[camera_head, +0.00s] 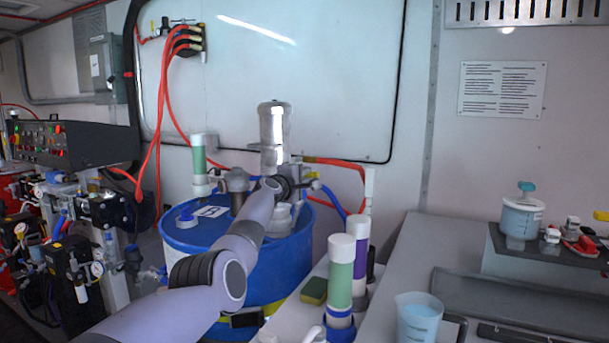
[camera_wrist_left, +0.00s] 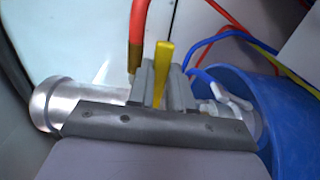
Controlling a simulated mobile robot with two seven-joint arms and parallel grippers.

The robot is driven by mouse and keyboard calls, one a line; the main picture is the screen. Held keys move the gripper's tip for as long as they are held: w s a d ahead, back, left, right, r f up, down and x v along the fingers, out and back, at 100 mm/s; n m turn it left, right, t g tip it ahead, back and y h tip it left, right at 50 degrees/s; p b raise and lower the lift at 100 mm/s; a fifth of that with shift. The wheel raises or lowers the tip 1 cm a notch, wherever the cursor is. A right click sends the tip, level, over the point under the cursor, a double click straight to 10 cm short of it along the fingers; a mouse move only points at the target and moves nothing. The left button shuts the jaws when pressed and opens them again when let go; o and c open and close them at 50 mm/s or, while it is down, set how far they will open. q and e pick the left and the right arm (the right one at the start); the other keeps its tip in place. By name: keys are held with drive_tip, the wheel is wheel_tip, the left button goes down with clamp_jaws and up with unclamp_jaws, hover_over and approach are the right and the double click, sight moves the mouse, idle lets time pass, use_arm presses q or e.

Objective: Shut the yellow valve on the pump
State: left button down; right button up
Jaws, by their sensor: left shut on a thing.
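The pump is a silver cylinder (camera_head: 274,130) standing on top of the blue drum (camera_head: 283,262). My left arm reaches from the lower left over the drum to the pump's base, where my left gripper (camera_head: 299,177) is beside the pump. In the left wrist view, the yellow valve handle (camera_wrist_left: 164,62) stands between the grey fingers of my left gripper (camera_wrist_left: 164,84), which are shut on it. The handle's upper end sticks out past the fingers. The valve body is hidden behind the gripper. In the head view the handle cannot be made out. My right gripper is not in view.
Red hoses (camera_head: 160,107) hang along the wall, and a red hose (camera_wrist_left: 137,35) runs close to the fingers. Blue hoses (camera_wrist_left: 207,45) pass nearby. Green-labelled bottles (camera_head: 341,273), a sponge (camera_head: 314,291) and a beaker (camera_head: 418,318) stand at the front. A control panel (camera_head: 75,142) is at left.

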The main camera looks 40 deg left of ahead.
use_arm(q)
drive_tip(key=shift+r, duration=0.1)
idle(0.4)
drive_tip(key=c, duration=1)
unclamp_jaws()
drive_tip(key=shift+s+p, duration=0.2)
drive_tip(key=shift+p, duration=0.15)
drive_tip(key=shift+p+v, duration=0.65)
drive_tip(key=shift+v, duration=2.7)
drive_tip(key=shift+s, duration=0.1)
